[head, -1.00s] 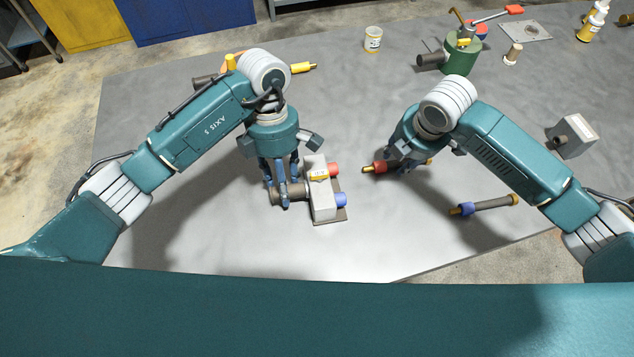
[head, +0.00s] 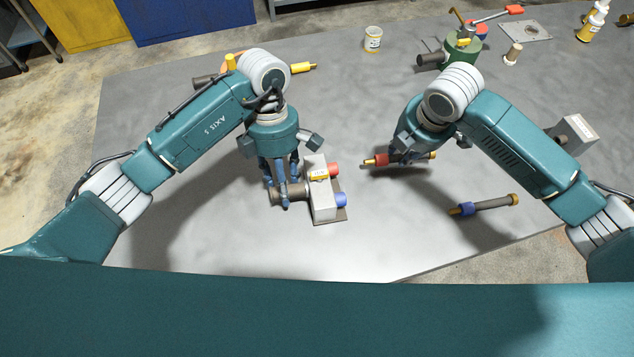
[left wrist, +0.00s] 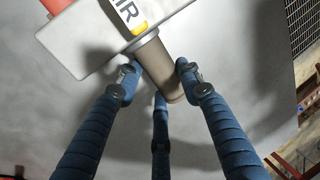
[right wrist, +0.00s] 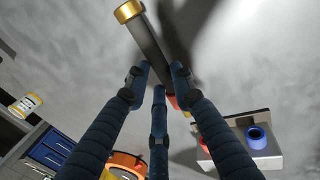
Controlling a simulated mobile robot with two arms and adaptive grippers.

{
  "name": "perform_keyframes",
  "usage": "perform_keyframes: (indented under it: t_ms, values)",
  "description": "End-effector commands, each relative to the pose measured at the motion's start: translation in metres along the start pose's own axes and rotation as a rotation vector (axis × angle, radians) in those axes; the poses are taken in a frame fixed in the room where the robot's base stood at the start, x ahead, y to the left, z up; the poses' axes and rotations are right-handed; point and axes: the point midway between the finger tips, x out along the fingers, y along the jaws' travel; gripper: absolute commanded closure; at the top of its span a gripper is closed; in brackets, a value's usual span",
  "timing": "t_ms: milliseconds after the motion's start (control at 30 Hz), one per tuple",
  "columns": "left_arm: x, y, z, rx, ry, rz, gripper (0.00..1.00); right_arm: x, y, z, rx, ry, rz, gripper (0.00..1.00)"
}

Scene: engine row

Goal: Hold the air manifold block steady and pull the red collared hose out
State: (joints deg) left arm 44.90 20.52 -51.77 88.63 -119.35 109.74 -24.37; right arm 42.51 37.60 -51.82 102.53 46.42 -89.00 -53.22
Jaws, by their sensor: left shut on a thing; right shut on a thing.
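The air manifold block (head: 322,203) is grey with a yellow-and-white label and stands on a flat plate mid-table. Red (head: 334,170) and blue (head: 341,199) ports face right. My left gripper (head: 283,196) is shut on its grey-brown pipe stub (head: 294,191); the stub also shows between the fingers in the left wrist view (left wrist: 160,65). The red collared hose (head: 381,160) is clear of the block, to its right. My right gripper (head: 405,157) is shut on its dark middle, partly hiding it. The right wrist view shows the hose's brass end (right wrist: 128,12).
A blue collared hose (head: 487,205) lies at the right. A grey box (head: 575,130) stands at the right edge. A green canister (head: 462,52), a white cup (head: 373,39) and bottles (head: 593,22) stand at the back. The front middle of the table is clear.

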Motion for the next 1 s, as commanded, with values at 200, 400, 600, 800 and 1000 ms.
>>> perform_keyframes:
  t_ms: [200,400,600,800,1000]
  values:
    - [-0.001,0.000,0.000,0.000,-0.001,0.001,1.00,-0.018,0.006,0.000,0.000,0.001,0.004,1.00]
    - [-0.001,0.000,0.000,0.000,-0.001,0.001,1.00,-0.034,0.011,0.000,0.001,0.001,0.004,1.00]
    - [-0.001,0.000,0.000,0.000,-0.001,0.001,1.00,-0.043,0.012,0.000,0.001,0.001,0.002,1.00]
    - [-0.001,0.000,0.000,0.000,-0.001,0.001,1.00,-0.043,0.012,0.000,0.001,0.001,0.002,1.00]
    - [0.000,0.000,0.000,0.000,-0.001,0.001,0.41,-0.043,0.012,0.000,0.001,0.001,0.002,1.00]
